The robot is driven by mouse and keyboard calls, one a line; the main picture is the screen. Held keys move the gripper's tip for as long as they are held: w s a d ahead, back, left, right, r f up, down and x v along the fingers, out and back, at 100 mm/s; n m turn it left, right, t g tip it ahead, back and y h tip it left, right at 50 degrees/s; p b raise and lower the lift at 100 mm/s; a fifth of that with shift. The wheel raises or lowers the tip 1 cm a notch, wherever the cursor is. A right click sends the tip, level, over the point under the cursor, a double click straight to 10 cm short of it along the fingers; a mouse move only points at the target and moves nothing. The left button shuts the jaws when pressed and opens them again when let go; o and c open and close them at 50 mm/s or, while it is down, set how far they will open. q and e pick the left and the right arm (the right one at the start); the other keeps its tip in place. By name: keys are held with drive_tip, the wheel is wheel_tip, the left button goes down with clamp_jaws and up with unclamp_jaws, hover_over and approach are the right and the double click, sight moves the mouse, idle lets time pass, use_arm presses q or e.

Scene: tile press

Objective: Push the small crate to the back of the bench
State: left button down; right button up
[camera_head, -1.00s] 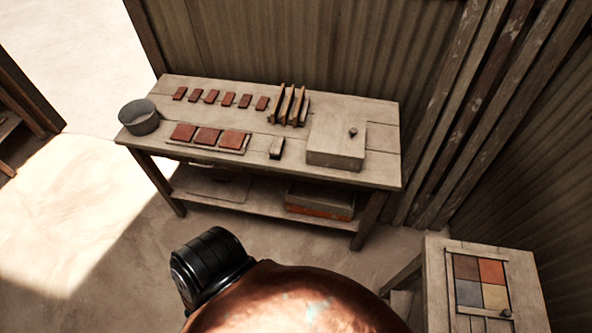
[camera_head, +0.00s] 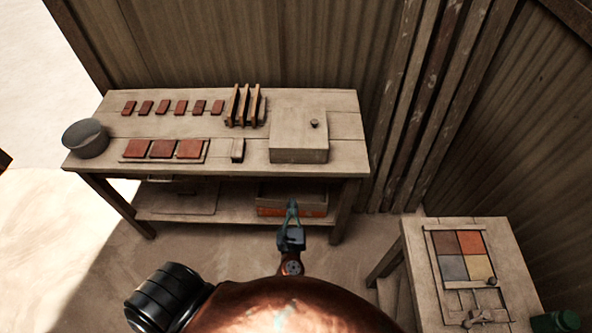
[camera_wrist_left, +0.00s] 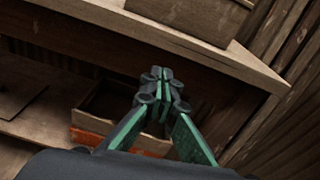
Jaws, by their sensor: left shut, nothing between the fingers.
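A small open wooden crate (camera_head: 272,201) with an orange-red front sits on the bench's lower shelf. Its rim and hollow inside show in the left wrist view (camera_wrist_left: 103,97). My left gripper (camera_head: 292,204) is shut and empty, its tips overlapping the crate's front in the head view. In the left wrist view the tips (camera_wrist_left: 162,73) point toward the crate and the bench edge; I cannot tell whether they touch it. The bench (camera_head: 345,155) has a pale box (camera_head: 298,152) with a dark knob on its right end. My right gripper is not in view.
On the bench top are a grey bucket (camera_head: 86,140), red tiles (camera_head: 163,149), an upright rack (camera_head: 245,108) and a small block (camera_head: 237,150). A side table (camera_head: 415,262) with a coloured tile panel stands at the right. The bench top overhangs the lower shelf (camera_head: 200,212).

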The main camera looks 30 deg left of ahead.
use_arm(q)
wheel_tip(320, 180, up, 4)
drive_tip(key=m+t+y, duration=0.1)
approach(296, 162)
drive_tip(key=x, duration=0.5)
drive_tip(key=shift+w+a+r, duration=0.1)
drive_tip(key=shift+w+a, duration=0.1)
drive_tip(key=shift+a, duration=0.05)
drive_tip(key=shift+w+a, duration=0.3)
drive_tip(key=shift+w, duration=0.25)
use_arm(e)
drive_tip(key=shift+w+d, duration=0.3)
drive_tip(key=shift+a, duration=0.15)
